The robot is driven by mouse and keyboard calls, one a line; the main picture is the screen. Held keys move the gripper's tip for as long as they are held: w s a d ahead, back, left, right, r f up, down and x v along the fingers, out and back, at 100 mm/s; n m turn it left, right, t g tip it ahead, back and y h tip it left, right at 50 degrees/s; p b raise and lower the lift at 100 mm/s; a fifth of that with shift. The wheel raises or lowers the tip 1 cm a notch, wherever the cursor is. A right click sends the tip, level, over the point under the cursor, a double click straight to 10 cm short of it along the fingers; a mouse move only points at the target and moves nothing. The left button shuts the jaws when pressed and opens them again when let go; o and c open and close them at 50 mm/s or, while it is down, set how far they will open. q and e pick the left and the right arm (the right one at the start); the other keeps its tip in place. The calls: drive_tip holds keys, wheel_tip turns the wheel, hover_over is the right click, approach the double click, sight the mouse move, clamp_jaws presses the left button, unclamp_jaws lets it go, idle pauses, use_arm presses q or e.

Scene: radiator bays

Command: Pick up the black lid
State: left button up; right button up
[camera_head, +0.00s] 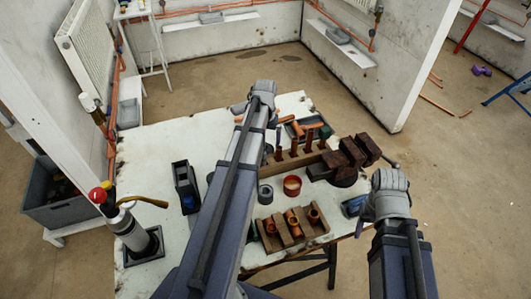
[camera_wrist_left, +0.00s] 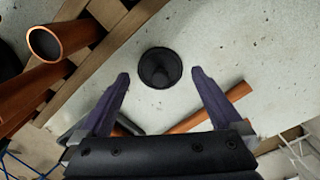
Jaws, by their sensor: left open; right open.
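A round black lid (camera_wrist_left: 160,68) with a raised middle lies on the pale worktop in the left wrist view. My left gripper (camera_wrist_left: 160,76) is open above the worktop, its two fingers apart with the lid between and just beyond their tips. Nothing is held. I cannot make out the lid in the head view, where my left arm crosses the table. My right gripper (camera_head: 388,192) is at the table's right edge, open, its fingertips hard to see and no lid near it.
The white table (camera_head: 150,150) holds a wooden rack with copper pipes (camera_head: 295,158), a dark vise (camera_head: 350,155), a red tin (camera_head: 292,186), a tray of copper fittings (camera_head: 292,229), a black box (camera_head: 186,184) and a blowtorch (camera_head: 130,230). A copper pipe (camera_wrist_left: 210,110) lies near my left fingers.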

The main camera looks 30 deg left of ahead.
use_arm(q)
wheel_tip(320, 180, down, 2)
drive_tip(key=shift+f+b, duration=0.2)
drive_tip(key=shift+b, duration=0.5)
use_arm(e)
wheel_tip(320, 180, down, 2)
drive_tip(key=shift+f, duration=0.15)
use_arm(q)
drive_tip(key=shift+r, duration=0.1)
